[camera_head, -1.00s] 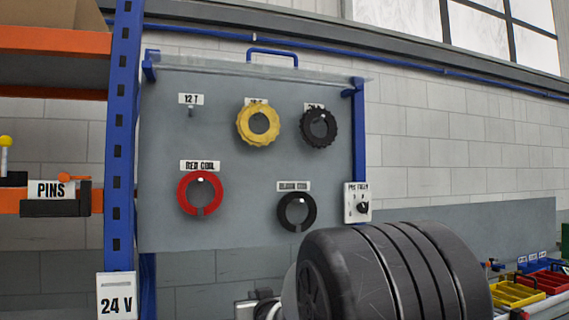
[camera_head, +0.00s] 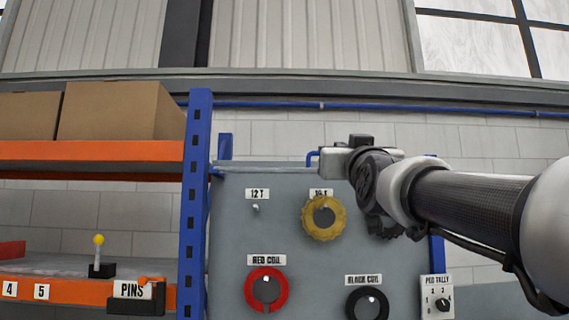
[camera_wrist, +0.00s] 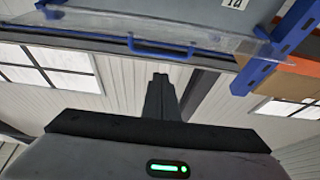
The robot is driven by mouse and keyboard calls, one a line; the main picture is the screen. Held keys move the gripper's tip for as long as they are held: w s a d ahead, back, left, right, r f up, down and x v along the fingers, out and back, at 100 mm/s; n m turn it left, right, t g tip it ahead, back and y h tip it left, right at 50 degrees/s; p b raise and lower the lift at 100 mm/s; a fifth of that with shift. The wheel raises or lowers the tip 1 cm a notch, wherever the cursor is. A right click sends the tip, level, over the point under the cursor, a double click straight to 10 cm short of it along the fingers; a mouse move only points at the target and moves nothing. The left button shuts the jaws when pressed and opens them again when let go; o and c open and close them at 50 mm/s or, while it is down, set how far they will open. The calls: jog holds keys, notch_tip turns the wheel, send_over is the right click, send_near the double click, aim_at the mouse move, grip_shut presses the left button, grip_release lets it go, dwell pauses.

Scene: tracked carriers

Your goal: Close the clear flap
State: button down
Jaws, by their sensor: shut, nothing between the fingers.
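The clear flap (camera_wrist: 215,47) stands out from the top of the grey tool board (camera_head: 235,225), raised clear of the board's front. In the wrist view its blue handle (camera_wrist: 160,51) lies along its edge, just beyond my fingertips. My gripper (camera_wrist: 159,80) is shut and empty, with a visible gap in the picture between it and the handle. In the head view my gripper (camera_head: 328,155) is at the board's top edge, beside the handle (camera_head: 312,158). There the flap is nearly edge-on and partly hidden by my arm.
The board holds a yellow ring (camera_head: 323,232), a red coil (camera_head: 251,289) and a black coil (camera_head: 354,303). A blue rack post (camera_head: 194,215) and orange shelves (camera_head: 90,151) with cardboard boxes (camera_head: 115,110) stand at the left. A knob box (camera_head: 437,296) is at the lower right.

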jog(key=p+x, duration=0.3)
jog(key=x, duration=0.4)
jog(key=shift+s+f+b, duration=0.15)
jog(key=shift+f+b, duration=0.3)
jog(key=shift+f, duration=1.7)
jog(key=shift+f, duration=0.15)
